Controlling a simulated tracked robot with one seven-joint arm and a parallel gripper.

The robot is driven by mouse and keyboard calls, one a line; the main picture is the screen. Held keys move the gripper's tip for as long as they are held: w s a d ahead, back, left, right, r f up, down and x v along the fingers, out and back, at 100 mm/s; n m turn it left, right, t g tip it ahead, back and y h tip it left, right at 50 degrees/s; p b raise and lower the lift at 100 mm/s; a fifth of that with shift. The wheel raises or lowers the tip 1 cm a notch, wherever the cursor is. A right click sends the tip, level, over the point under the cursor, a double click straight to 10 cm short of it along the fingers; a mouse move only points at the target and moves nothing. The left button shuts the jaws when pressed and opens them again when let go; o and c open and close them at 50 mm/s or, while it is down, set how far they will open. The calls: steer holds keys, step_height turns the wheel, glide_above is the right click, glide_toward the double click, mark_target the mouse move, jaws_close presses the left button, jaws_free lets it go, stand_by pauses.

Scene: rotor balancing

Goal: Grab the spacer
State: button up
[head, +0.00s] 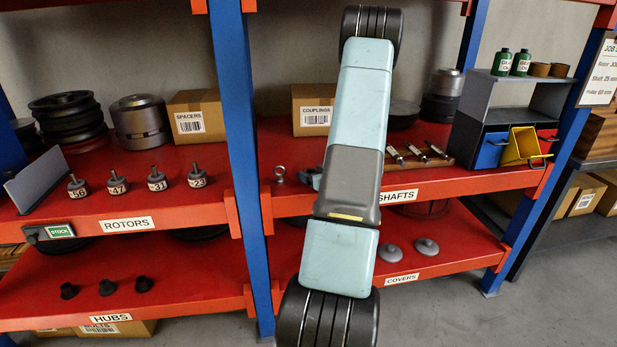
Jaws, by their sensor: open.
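I cannot make out a loose spacer in the head view. A cardboard box labelled SPACERS (198,117) stands at the back of the upper left shelf, and its contents do not show. My arm crosses the middle of the picture and hides part of the right shelf behind it. My gripper is not visible. A small grey-blue thing (311,178) peeks out at the left edge of my arm, too covered to identify.
Several numbered rotors (157,180) stand on the upper left shelf (100,212). A blue post (240,140) divides the rack. A COUPLINGS box (312,110), metal shafts (416,153) and blue and yellow bins (522,146) are on the right. Hubs and covers lie below.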

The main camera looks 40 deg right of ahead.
steer(key=shift+w+d+f, duration=0.1)
steer(key=shift+w+f, duration=0.05)
steer(key=shift+w, duration=0.5)
steer(key=c, duration=1.3)
steer(key=shift+o, duration=0.2)
